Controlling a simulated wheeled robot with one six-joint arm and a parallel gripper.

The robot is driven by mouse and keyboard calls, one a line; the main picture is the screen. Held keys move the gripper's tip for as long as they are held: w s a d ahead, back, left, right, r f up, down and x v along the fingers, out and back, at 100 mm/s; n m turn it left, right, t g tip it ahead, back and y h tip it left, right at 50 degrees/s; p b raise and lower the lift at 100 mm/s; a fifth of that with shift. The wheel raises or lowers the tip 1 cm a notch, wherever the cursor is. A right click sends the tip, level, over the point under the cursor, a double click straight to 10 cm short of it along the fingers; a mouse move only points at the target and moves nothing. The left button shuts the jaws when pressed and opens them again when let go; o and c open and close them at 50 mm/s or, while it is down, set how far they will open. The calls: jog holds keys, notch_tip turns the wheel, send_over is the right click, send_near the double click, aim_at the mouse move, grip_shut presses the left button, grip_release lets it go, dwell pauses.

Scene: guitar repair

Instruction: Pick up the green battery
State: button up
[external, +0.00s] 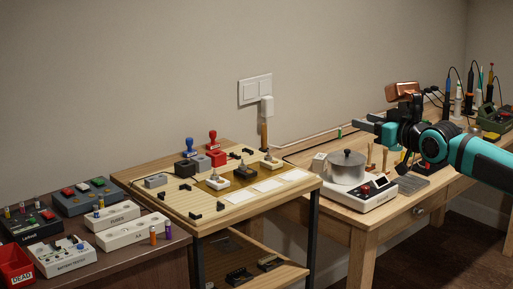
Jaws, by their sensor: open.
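A small green upright piece (339,133), which looks like the green battery, stands near the back edge of the right wooden bench (305,155). It is too small to make out in detail. My gripper (366,124) reaches in from the right above this bench, its fingers pointing left. It is open and appears empty. The green piece is just left of the fingertips in the picture, apart from them; the depth between them is hard to tell.
A lidded metal pot (346,168) sits on a white scale (366,195) in front of my gripper. A copper-coloured object (402,89) shows behind it.

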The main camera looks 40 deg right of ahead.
jog(key=w+d+r+m+g+h, duration=0.1)
jog(key=w+d+r+g, duration=0.15)
jog(key=w, duration=0.55)
jog(key=w+d+r+m+g+h, duration=0.1)
jog(key=w+d+r, duration=0.3)
jog(key=w, duration=0.4)
jog(key=w+d+m+g+h, duration=0.1)
jog(key=w+d+g, duration=0.1)
jog(key=w+d, duration=0.55)
jog(key=w+d+m+g, duration=0.15)
jog(key=w+d, duration=0.35)
jog(key=w, duration=0.5)
jog(key=m+g, duration=0.4)
jog(key=g, duration=0.3)
send_over(340, 139)
jog(key=s+a, duration=0.4)
notch_tip(340, 139, down, 23)
jog(key=x, duration=1.7)
jog(key=shift+s, duration=0.2)
grip_shut()
